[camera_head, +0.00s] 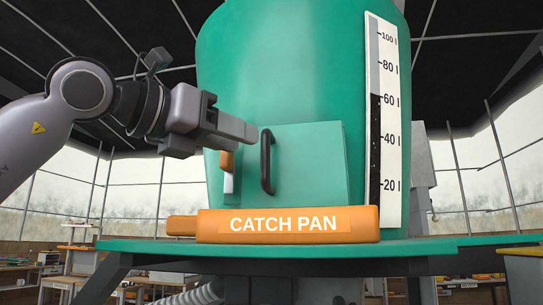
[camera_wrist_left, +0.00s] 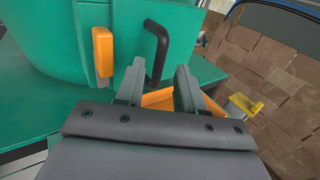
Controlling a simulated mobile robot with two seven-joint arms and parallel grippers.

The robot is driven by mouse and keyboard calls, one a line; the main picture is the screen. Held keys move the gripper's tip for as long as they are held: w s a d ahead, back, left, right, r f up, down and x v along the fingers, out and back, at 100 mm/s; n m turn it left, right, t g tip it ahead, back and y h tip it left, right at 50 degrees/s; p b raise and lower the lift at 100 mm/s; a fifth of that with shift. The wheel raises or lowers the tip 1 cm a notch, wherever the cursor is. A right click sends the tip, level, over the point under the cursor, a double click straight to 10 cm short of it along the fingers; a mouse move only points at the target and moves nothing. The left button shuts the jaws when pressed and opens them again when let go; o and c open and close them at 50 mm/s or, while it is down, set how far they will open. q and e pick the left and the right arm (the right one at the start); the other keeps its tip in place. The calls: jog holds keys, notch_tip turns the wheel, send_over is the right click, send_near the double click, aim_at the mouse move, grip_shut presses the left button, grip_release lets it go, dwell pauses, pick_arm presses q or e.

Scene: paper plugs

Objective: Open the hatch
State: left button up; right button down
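The hatch (camera_head: 315,160) is a square green panel on the front of the big green tank (camera_head: 275,60), and it looks shut. A black bar handle (camera_head: 266,162) stands upright at its left side. It also shows in the wrist view (camera_wrist_left: 157,50). Left of the handle is a small orange and white latch-like piece (camera_head: 227,168), orange in the wrist view (camera_wrist_left: 103,52). My left gripper (camera_head: 248,132) is close to the handle's upper end. In the wrist view its fingers (camera_wrist_left: 159,80) are apart, with the handle ahead between them; I see no grip. My right gripper is out of view.
An orange catch pan (camera_head: 345,225) sits on the green ledge (camera_head: 425,247) just below the hatch. A level scale (camera_head: 391,120) runs up the tank to the right. Workbenches stand far behind.

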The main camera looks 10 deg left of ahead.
aim_at(262, 146)
pick_arm(q)
jog(key=p+x, duration=0.2)
jog(key=x, duration=0.4)
jog(key=shift+d+r+p, duration=0.1)
jog(key=shift+r+p, duration=0.05)
jog(key=shift+p, duration=0.15)
jog(key=shift+w+d, duration=0.2)
jog(key=shift+w, duration=0.15)
grip_shut()
